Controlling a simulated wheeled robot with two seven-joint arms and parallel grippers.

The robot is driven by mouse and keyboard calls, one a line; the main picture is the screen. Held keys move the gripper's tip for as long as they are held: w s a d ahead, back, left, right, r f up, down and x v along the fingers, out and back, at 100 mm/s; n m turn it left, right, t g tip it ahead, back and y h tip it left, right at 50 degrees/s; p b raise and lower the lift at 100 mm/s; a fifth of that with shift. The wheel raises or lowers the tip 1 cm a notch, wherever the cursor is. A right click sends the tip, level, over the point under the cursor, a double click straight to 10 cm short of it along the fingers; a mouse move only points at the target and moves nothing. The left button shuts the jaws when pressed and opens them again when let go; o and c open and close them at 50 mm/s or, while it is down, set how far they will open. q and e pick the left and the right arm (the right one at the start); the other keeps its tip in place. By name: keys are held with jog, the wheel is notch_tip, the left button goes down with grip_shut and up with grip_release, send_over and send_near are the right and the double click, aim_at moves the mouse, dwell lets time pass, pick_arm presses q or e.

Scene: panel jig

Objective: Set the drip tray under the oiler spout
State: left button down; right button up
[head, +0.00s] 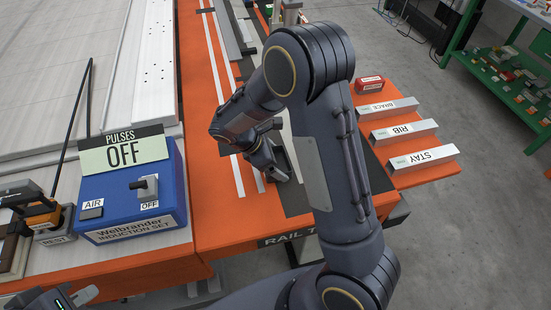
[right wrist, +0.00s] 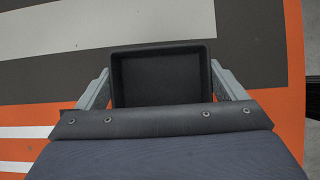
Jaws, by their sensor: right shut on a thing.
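The drip tray (right wrist: 160,78) is a small black open box, seen empty in the right wrist view. My right gripper (right wrist: 162,88) is shut on it, with one grey finger along each side. In the head view my right gripper (head: 271,168) is low over the orange and dark-striped bench, partly hidden by my own arm. I cannot tell whether the tray touches the bench. My left gripper (head: 68,299) shows only in part at the bottom left corner, and its jaws are unclear. I cannot make out the oiler spout for certain.
Bars marked BRACE (head: 387,108), RIB (head: 403,131) and STAY (head: 422,157) lie right, near a red block (head: 369,85). Green shelving (head: 505,75) stands beyond open floor.

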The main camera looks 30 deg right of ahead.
jog(key=shift+f, duration=0.2)
jog(key=o, duration=0.7)
